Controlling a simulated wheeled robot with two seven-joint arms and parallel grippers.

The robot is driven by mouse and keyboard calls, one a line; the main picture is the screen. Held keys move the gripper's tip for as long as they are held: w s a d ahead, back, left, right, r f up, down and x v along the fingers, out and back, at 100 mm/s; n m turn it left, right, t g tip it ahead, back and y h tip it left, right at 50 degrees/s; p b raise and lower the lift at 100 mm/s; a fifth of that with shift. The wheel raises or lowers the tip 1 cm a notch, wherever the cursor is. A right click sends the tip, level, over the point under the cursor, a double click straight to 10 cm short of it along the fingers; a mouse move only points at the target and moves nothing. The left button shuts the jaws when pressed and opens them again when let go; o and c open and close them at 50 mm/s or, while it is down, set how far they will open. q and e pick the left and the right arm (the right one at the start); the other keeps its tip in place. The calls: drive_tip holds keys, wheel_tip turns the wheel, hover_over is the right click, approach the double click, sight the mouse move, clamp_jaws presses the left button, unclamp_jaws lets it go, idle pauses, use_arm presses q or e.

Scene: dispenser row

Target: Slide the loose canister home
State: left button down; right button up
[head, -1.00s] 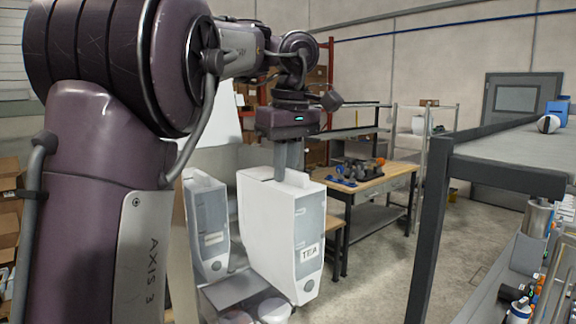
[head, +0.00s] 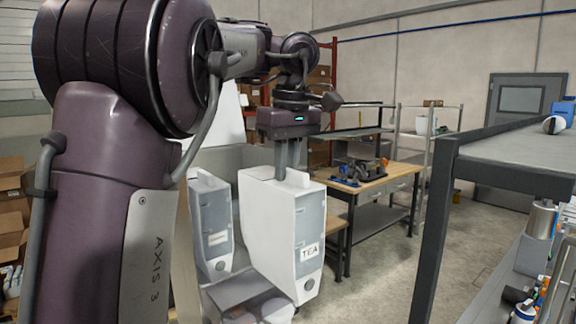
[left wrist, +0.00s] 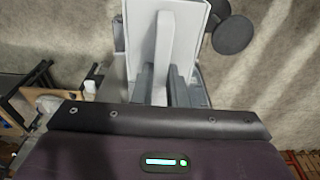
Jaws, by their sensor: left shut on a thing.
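The loose canister (head: 272,225) is white with a grey front window and a label reading TEA. It stands upright in the middle of the head view. My left gripper (head: 287,172) is over its top, shut on the raised grip there. In the left wrist view the canister (left wrist: 192,18) shows beyond my left gripper (left wrist: 170,88), with the pale grip between the fingers. A second, similar canister (head: 211,228) stands just left of it in the row. The canister's underside and its contact with the support are hard to make out. My right gripper is not in view.
A grey ledge (head: 232,291) and round lids (head: 275,309) lie below the canisters. A wooden workbench (head: 385,178) with tools stands behind on the right. A dark-framed shelf (head: 515,150) fills the right side. Open floor lies between.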

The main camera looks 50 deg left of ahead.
sight(264, 173)
use_arm(q)
drive_tip(key=shift+a+f, duration=0.15)
drive_tip(key=shift+a, duration=3.25)
drive_tip(key=shift+d, duration=0.1)
drive_tip(key=a, duration=0.8)
drive_tip(key=shift+f, duration=0.2)
drive_tip(key=shift+a+f, duration=0.8)
drive_tip(key=shift+d, duration=0.1)
